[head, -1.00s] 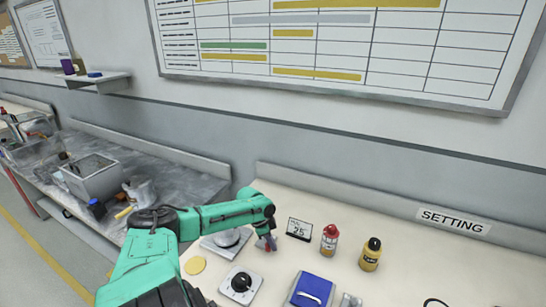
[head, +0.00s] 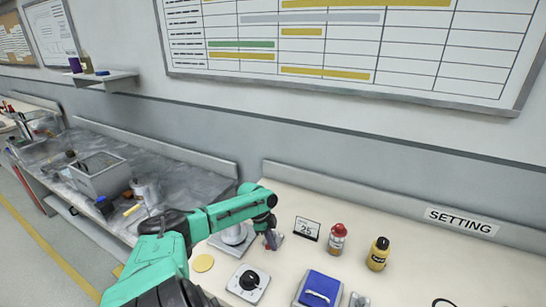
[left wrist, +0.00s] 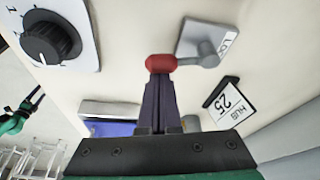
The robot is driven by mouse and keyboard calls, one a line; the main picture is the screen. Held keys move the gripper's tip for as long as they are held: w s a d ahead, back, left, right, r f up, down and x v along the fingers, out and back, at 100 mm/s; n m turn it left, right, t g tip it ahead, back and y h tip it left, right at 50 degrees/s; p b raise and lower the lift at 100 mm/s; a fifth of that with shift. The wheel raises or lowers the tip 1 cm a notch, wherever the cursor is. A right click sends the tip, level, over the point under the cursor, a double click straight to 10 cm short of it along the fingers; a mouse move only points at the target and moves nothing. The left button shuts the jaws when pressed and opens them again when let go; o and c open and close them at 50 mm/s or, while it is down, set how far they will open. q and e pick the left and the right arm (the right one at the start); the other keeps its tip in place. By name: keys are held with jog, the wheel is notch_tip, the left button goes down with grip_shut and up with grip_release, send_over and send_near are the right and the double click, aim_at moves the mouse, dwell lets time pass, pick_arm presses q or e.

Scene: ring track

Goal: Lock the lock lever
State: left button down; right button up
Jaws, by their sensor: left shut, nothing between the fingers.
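The lock lever has a red knob (left wrist: 161,63) on a short grey arm, which leads to a grey base plate (left wrist: 190,42) with partly visible lettering. My left gripper (left wrist: 158,85) is shut and empty. In the left wrist view its dark fingertips are right at the red knob, seeming to touch it, with the knob beyond the tips and not between them. In the head view the left gripper (head: 270,241) is low over the bench, and it hides much of the lever. A green and black part of my right arm shows small at the left edge of the left wrist view.
A black dial (head: 249,280) on a white plate and a blue box (head: 319,288) stand nearer. A "25" card (head: 307,228), a red-capped bottle (head: 337,239) and a yellow bottle (head: 378,253) stand to the right.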

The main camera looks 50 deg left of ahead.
pick_arm(q)
jog(key=w+d, duration=0.1)
jog(key=w+d+p, duration=0.1)
jog(key=shift+d+r, duration=0.15)
jog(key=shift+d, duration=0.25)
jog(key=p+v, duration=0.1)
jog(key=v, duration=0.7)
jog(key=shift+r+p, duration=0.3)
jog(key=shift+r, duration=0.1)
jog(key=shift+w, duration=0.1)
jog(key=shift+a, duration=0.1)
